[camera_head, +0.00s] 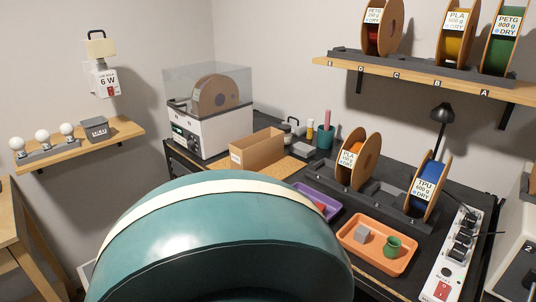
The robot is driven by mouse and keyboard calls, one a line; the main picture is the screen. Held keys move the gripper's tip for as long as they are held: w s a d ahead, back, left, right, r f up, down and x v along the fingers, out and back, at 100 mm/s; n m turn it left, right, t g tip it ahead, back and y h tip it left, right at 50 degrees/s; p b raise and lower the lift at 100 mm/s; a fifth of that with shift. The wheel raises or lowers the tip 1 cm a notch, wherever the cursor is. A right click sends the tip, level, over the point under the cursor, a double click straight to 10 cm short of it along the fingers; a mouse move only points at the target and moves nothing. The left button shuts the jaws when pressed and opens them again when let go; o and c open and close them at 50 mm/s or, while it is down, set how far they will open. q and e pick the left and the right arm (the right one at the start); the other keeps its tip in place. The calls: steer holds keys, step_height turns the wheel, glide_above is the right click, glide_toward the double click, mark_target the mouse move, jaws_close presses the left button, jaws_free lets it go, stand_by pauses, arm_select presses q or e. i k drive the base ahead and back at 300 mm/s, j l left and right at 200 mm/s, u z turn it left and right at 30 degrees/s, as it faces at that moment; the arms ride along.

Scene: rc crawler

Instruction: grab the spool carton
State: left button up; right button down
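An open-topped brown cardboard carton (262,150), which looks like the spool carton, stands on the dark table. It is left of the middle of the picture, just right of the white machine. A small pale label is on its left end; I cannot read it. I cannot see what is inside it. Neither of my grippers shows in this view. The table's near left part is hidden.
The white machine (213,130) holds a spool under a clear cover. Right of the carton are a teal cup (325,138), a spool rack (351,193), a purple tray (330,208), an orange tray (357,255) and a power strip (450,260). A spool shelf (405,76) hangs above.

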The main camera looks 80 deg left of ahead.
mark_target(256, 152)
steer(key=u, duration=2.55)
